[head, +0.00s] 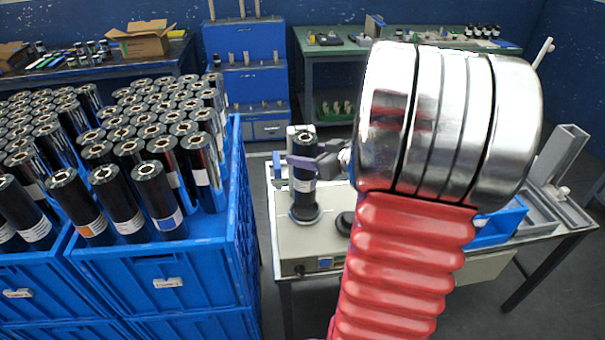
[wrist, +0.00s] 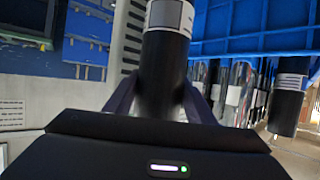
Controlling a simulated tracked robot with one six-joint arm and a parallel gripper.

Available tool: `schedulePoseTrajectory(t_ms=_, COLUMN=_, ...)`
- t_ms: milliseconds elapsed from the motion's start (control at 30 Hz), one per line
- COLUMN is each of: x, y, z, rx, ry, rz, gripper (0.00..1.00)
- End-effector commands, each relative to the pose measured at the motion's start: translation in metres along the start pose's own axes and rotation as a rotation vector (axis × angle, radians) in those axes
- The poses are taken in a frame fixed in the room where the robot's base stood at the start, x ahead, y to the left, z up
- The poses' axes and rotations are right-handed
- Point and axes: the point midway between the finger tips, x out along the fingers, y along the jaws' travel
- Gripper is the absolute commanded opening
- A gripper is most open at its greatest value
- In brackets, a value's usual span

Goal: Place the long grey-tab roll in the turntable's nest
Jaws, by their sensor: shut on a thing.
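My gripper (head: 317,161) is shut around the upper part of a long black roll (head: 303,190) with a pale label band. In the head view the roll stands upright, its lower end at a dark round nest (head: 305,214) on the white machine table. I cannot tell whether it is fully seated. In the wrist view the roll (wrist: 165,62) runs up from between the jaws, with a white and grey label band near the top edge.
Blue crates (head: 165,262) full of upright black rolls stand at the left. A second dark round part (head: 346,222) sits right of the nest. A blue tray (head: 498,228) lies at the table's right. My red and silver arm hides much of the table.

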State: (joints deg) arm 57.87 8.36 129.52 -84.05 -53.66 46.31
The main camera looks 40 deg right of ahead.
Motion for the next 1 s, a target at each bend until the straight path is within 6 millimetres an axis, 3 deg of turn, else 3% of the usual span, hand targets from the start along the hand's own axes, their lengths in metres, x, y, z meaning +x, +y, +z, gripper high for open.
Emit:
schedulePoseTrajectory(t_ms=467, x=0.004, y=0.001, z=0.008, rx=-0.002, ry=0.004, rz=0.001, gripper=0.0)
schedulePoseTrajectory(t_ms=800, x=0.016, y=0.001, z=0.037, rx=0.002, ry=0.003, rz=0.001, gripper=0.0)
schedulePoseTrajectory(t_ms=1000, x=0.018, y=0.002, z=0.043, rx=-0.002, ry=0.004, rz=0.003, gripper=0.0)
